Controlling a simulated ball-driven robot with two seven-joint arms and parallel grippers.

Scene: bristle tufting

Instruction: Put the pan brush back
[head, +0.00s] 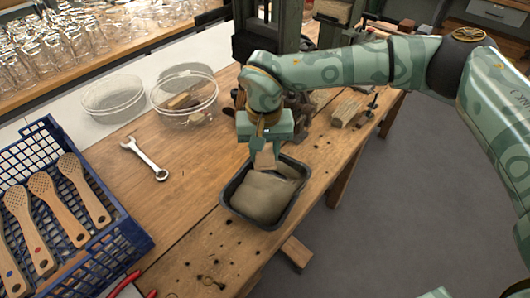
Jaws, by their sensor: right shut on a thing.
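My right gripper (265,140) points down over the back part of a dark pan (236,210). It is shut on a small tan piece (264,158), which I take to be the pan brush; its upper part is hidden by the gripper. The piece's lower end is at the heap of greyish-tan material (262,197) in the pan. I cannot tell whether they touch. A lighter strip lies at the pan's back right corner.
A blue crate (128,228) with several perforated wooden paddles (85,190) stands at left. A wrench (145,158) lies on the wooden bench (185,205). Two wire baskets (184,95), one holding blocks, stand behind. A wood block (348,110) is at right. Red handles (125,281) show at the front.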

